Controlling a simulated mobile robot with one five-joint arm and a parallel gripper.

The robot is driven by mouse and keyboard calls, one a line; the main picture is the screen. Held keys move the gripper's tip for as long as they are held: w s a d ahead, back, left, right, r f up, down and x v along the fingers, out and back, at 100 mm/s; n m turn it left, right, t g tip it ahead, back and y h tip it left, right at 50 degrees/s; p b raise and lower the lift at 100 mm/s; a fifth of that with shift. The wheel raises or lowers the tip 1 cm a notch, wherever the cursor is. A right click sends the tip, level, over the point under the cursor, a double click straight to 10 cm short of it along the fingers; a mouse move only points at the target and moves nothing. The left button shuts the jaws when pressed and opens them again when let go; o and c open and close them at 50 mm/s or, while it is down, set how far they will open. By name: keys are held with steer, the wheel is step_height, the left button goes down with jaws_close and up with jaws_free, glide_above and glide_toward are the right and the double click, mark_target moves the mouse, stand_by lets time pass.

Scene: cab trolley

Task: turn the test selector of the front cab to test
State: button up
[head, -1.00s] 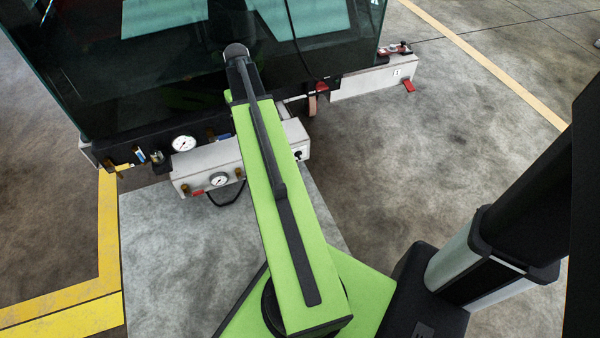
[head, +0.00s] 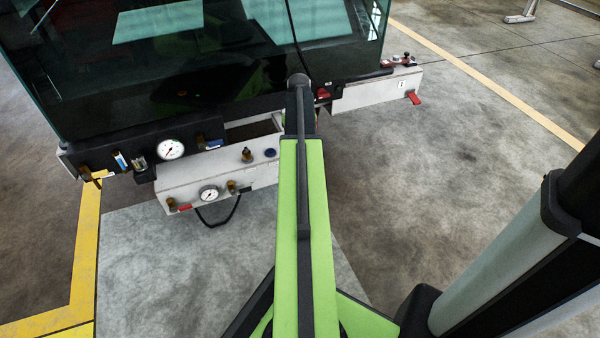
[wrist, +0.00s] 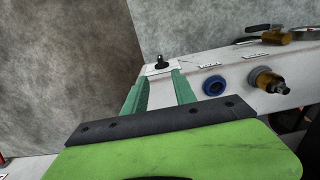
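The selector, a small black knob (wrist: 161,62) on a white plate, shows in the wrist view near the end of a white box. I take it for the test selector; its label is too small to read. My gripper (wrist: 157,77) is open, its two green fingers apart with nothing between them. The knob lies just beyond the fingertips, roughly in line with the gap; I see no contact. In the head view the white box (head: 185,184) hangs below the front of the dark-glazed cab (head: 180,75). There my arm hides the knob and the gripper.
A blue ring (wrist: 214,86) and a brass fitting (wrist: 266,80) sit on the box beside the right finger. Gauges (head: 209,194) and a black hose (head: 222,218) are on its front. Another white box with a red lever (head: 413,97) stands at right. The floor there is clear.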

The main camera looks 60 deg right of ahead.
step_height(320, 180, down, 12)
steer(key=b, duration=1)
steer(key=shift+r, duration=0.15)
jaws_close()
